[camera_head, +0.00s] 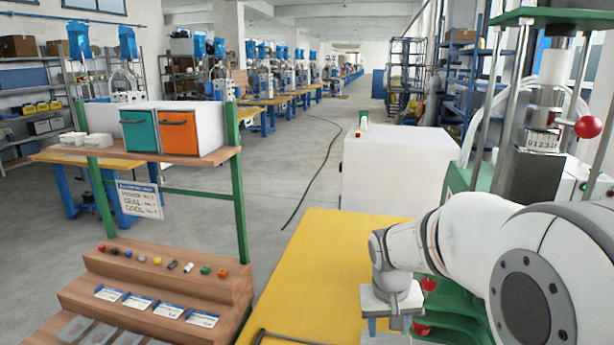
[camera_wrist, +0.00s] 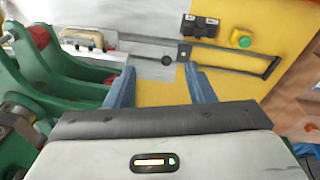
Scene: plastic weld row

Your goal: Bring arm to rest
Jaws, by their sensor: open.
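My white arm (camera_head: 470,235) reaches in from the right in the head view, bent over the yellow table (camera_head: 335,265). My gripper (camera_head: 392,325) hangs at its end near the table's right side, with its fingertips cut off by the picture's lower edge. In the wrist view my gripper (camera_wrist: 160,80) shows two blue fingers spread apart with nothing between them. Beyond the fingertips a dark metal frame with a long bar (camera_wrist: 225,55) lies on the yellow table top.
A green machine (camera_wrist: 70,70) stands close beside my gripper. A black block (camera_wrist: 198,27) and a green button on a yellow base (camera_wrist: 241,39) are on the table. A wooden stepped rack (camera_head: 150,285) stands left. A white cabinet (camera_head: 395,170) stands behind the table.

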